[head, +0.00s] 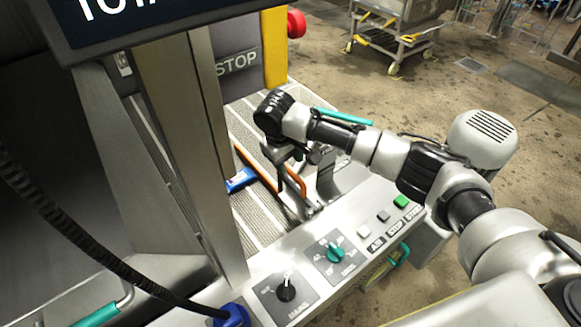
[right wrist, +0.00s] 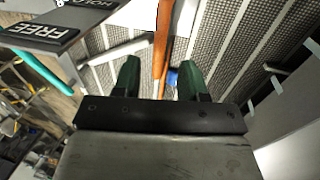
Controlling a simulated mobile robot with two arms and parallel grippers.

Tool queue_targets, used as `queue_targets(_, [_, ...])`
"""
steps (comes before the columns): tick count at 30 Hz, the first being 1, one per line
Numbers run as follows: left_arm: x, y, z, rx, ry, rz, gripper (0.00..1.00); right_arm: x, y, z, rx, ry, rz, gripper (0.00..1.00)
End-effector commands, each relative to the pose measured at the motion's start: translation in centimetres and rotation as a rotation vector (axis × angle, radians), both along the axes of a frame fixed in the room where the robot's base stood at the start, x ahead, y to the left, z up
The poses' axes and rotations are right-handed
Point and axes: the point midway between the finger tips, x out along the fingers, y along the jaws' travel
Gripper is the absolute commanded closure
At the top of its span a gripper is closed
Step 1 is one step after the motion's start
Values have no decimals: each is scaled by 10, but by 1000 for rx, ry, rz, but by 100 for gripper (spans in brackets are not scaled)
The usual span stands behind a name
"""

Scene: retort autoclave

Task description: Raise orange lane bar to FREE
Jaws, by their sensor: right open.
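The orange lane bar (head: 256,168) slants low over the ribbed conveyor in the head view, partly hidden by my right gripper. In the right wrist view the orange bar (right wrist: 163,42) runs up the middle, beyond and between the fingertips. My right gripper (right wrist: 159,76) is open, with its two dark green fingers on either side of the bar's line; contact cannot be told. In the head view the right gripper (head: 286,152) points down at the bar, its fingertips unclear. A FREE label (right wrist: 46,36) and a partly cut HOLD label (right wrist: 97,3) show at the upper left. My left gripper is not in view.
A control panel with a green knob (head: 336,253) and a black knob (head: 286,290) lies in front of the conveyor. A steel post (head: 195,140) stands left of the bar. A blue part (head: 241,180) lies by the bar. A wheeled cart (head: 392,38) stands far back.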

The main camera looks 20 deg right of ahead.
Motion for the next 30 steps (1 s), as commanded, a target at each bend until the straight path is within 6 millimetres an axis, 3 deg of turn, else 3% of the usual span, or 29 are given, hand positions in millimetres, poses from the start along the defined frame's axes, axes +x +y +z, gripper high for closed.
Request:
queue_targets(3, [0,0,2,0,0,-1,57,1,-4,-20,-2,1,-1,58])
queue_targets(9, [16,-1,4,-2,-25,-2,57,2,-7,-40,-1,0,2,58])
queue_targets(13, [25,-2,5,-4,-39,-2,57,3,-8,-44,0,-1,1,58])
queue_targets(19, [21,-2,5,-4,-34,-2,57,3,-8,-44,0,-1,1,58])
queue_targets(27, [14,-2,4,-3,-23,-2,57,3,-8,-44,0,-1,1,98])
queue_targets(30, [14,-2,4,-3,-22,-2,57,3,-8,-43,0,-1,1,100])
